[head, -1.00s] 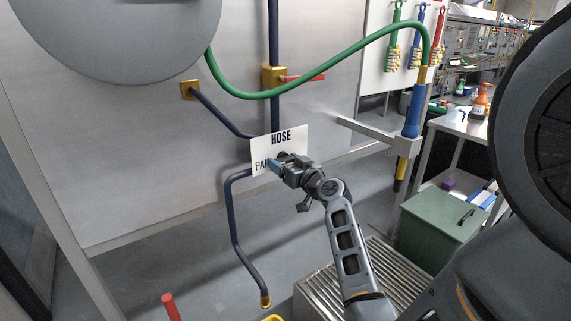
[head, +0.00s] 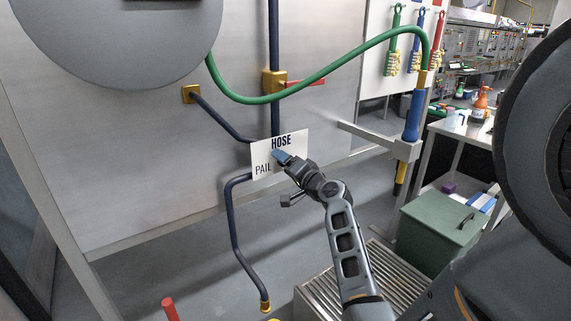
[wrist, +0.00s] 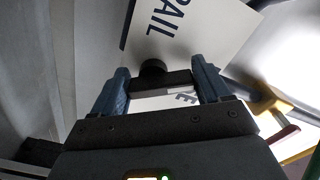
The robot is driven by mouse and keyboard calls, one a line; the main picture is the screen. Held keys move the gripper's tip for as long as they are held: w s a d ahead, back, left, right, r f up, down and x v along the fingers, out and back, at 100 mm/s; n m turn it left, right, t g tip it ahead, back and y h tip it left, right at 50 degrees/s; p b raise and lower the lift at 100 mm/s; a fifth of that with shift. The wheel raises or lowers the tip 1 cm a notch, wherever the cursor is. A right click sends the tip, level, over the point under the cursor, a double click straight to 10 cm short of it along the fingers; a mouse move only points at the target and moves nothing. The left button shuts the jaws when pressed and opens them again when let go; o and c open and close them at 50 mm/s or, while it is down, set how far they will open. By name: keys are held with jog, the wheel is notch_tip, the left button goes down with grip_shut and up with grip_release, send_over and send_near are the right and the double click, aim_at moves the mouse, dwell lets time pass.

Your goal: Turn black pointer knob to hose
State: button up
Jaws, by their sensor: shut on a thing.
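A white plate (head: 262,160) on the pipework reads HOSE at its top and PAIL at its lower left. My gripper (head: 281,157) is in front of the plate, close to the HOSE word, with its blue fingers hiding the knob in the head view. In the wrist view, the black pointer knob (wrist: 153,68) shows between the two fingers of my gripper (wrist: 160,76), which is shut on it. The plate (wrist: 190,30) is behind it, with PAIL readable and part of HOSE below. Which word the pointer faces is hard to tell.
A green hose (head: 320,75) loops above the plate. A yellow valve with a red handle (head: 300,82) is above. A dark bent pipe (head: 233,225) hangs at lower left. A green box (head: 437,228) and a steel grate (head: 375,275) are at right and below.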

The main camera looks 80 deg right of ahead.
jog(key=m+p, duration=0.1)
jog(key=m, duration=0.1)
jog(key=shift+s+r+m, duration=0.1)
jog(key=shift+r+m, duration=0.05)
jog(key=shift+m, duration=0.25)
jog(key=shift+s+d+m+p, duration=0.15)
jog(key=shift+m+p, duration=0.4)
jog(key=shift+m, duration=1.25)
jog(key=o, duration=1)
jog(key=shift+c, duration=0.2)
jog(key=b+v, duration=0.1)
jog(key=v, duration=0.6)
jog(key=shift+s+a, duration=0.25)
jog(key=shift+a, duration=0.1)
